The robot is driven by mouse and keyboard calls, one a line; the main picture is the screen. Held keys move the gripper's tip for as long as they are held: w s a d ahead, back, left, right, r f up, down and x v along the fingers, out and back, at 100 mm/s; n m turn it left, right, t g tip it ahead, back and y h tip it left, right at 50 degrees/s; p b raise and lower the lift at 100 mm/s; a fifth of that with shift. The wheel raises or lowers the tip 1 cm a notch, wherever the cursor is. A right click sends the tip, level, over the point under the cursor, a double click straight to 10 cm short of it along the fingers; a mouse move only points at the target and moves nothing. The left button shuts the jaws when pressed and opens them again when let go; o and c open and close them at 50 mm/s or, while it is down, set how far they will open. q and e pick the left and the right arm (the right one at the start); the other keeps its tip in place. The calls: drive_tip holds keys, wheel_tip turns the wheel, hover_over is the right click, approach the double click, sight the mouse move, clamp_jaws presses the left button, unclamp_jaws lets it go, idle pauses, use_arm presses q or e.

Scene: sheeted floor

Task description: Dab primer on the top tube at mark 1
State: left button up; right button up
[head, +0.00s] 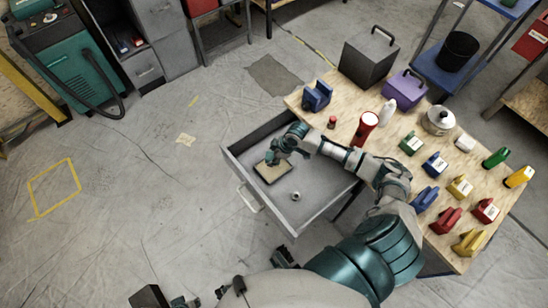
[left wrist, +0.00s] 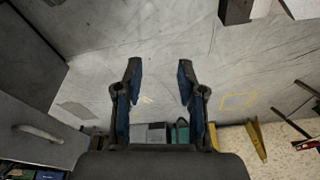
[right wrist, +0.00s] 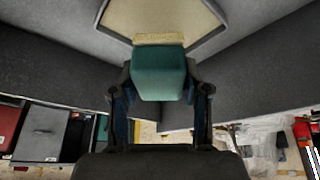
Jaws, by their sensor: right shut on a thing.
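My right gripper (head: 277,157) reaches down into an open grey drawer (head: 322,190). In the right wrist view it is shut on a teal block-handled brush (right wrist: 158,82) with a pale tan bristle edge (right wrist: 158,38). The bristle edge is over or at a dark-rimmed tray (head: 283,180) with a tan surface; I cannot tell if they touch. My left gripper (left wrist: 158,85) is open and empty above the floor in the left wrist view. I cannot make out a top tube or mark 1.
A small round metal piece (head: 296,196) lies in the drawer. The wooden tabletop (head: 400,170) holds a red flashlight (head: 365,128), a pot (head: 438,120), a purple box (head: 404,90) and several coloured blocks. The floor at left (head: 120,190) is open, with a teal machine (head: 75,70) behind.

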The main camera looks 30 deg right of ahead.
drive_tip(key=shift+r+p, duration=0.4)
drive_tip(key=shift+r, duration=0.1)
use_arm(q)
drive_tip(key=p+x, duration=0.1)
drive_tip(key=x, duration=0.5)
drive_tip(key=shift+f, duration=0.15)
use_arm(e)
drive_tip(key=shift+r, duration=0.55)
use_arm(q)
drive_tip(key=shift+d, duration=0.1)
